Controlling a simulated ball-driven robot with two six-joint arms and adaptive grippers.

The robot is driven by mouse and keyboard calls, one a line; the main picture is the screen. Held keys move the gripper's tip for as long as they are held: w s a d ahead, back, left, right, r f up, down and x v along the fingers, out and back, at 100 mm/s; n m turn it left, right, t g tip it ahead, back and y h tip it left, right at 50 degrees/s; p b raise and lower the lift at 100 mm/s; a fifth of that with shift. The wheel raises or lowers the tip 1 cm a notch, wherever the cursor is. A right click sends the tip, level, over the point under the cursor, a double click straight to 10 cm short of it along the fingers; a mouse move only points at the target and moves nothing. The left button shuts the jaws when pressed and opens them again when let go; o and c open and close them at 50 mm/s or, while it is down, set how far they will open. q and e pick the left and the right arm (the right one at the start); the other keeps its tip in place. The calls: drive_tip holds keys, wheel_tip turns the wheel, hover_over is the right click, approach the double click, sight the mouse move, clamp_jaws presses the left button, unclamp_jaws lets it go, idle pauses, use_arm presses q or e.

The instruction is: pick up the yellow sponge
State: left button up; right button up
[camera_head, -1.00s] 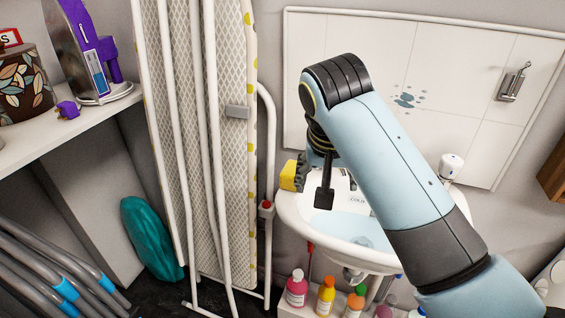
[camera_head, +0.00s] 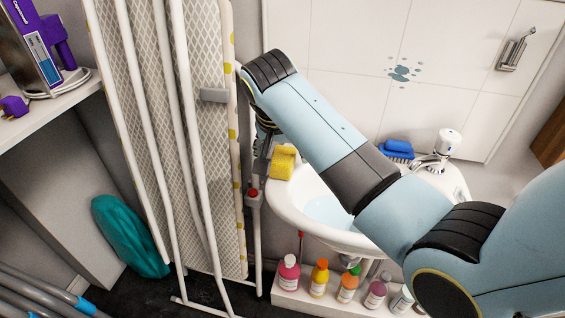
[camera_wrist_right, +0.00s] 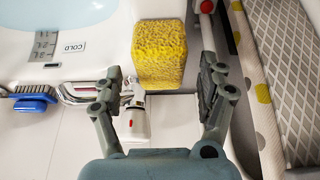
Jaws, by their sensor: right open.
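The yellow sponge (camera_head: 283,162) stands on the left rim of the white sink (camera_head: 281,208) in the head view. In the right wrist view the sponge (camera_wrist_right: 159,53) shows just beyond the fingertips, nearer the right finger. My right gripper (camera_wrist_right: 162,82) is open and empty, with its two fingers spread wide. In the head view my right gripper (camera_head: 262,150) is just left of the sponge and partly hidden by its own wrist. My left gripper does not show.
An ironing board (camera_head: 197,120) leans close on the left of the gripper. A blue brush (camera_head: 397,149) and a tap (camera_head: 440,146) are at the sink's back. Several bottles (camera_head: 319,278) stand on a ledge below. A teal bag (camera_head: 128,236) lies lower left.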

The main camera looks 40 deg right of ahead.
drive_tip(key=shift+w+d+f, duration=0.15)
drive_tip(key=shift+d+f, duration=0.05)
drive_tip(key=shift+f, duration=0.3)
drive_tip(key=shift+w+f, duration=0.1)
drive_tip(key=shift+f, duration=0.05)
drive_tip(key=shift+c, duration=2.1)
drive_tip(key=c, duration=0.7)
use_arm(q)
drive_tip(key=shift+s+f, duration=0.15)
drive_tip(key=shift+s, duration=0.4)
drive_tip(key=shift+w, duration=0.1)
